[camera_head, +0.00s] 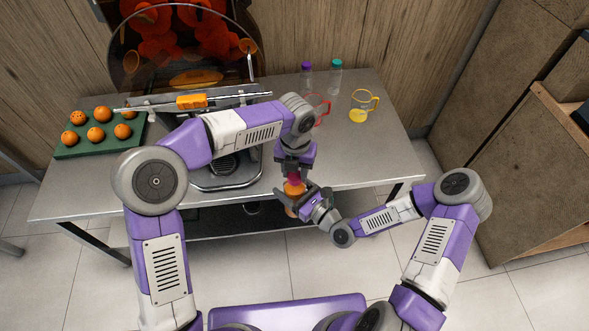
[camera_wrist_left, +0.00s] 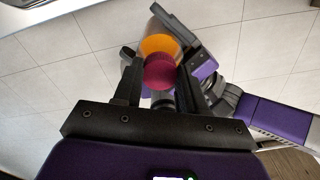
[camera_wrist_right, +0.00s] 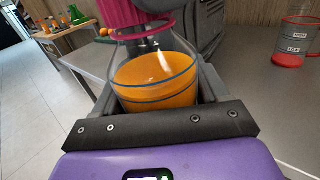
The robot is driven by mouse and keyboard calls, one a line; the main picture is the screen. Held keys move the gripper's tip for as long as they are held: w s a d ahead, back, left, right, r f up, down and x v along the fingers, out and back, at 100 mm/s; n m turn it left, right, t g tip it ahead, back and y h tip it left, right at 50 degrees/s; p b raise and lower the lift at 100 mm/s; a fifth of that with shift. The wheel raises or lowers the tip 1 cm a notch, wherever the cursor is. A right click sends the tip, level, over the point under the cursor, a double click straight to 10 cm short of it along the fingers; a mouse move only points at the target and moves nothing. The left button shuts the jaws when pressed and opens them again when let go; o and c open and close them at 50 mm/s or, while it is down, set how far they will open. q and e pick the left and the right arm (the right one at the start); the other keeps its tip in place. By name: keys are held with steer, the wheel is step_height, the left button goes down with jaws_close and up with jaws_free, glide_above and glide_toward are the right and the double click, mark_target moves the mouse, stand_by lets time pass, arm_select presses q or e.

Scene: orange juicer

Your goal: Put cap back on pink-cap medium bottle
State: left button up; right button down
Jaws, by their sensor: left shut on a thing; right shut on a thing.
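The medium bottle (camera_head: 294,189) is clear with orange juice inside. It is held in front of the table edge, and my right gripper (camera_head: 306,201) is shut on its body. In the right wrist view the bottle (camera_wrist_right: 155,80) shows a pink ring around its neck. My left gripper (camera_head: 293,172) is above the bottle, shut on the pink cap (camera_wrist_left: 163,72). In the right wrist view the cap (camera_wrist_right: 133,12) is over the bottle's mouth. I cannot tell whether it is seated on the neck.
On the table (camera_head: 370,165) stand a purple-cap bottle (camera_head: 306,80), a teal-cap bottle (camera_head: 335,78), a red-handled cup (camera_head: 317,107) and a yellow-handled jug (camera_head: 361,107). The juicer (camera_head: 190,50) is at the back. A green tray (camera_head: 70,150) with several oranges is at left.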

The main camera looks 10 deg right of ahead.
arm_select(q)
steer(key=m, duration=0.5)
steer(key=shift+s+d+f+m, duration=0.1)
steer(key=shift+f+m, duration=0.05)
steer(key=shift+m, duration=1.05)
steer(key=o, duration=1)
steer(key=shift+r, duration=2.4)
steer(key=shift+c, duration=0.4)
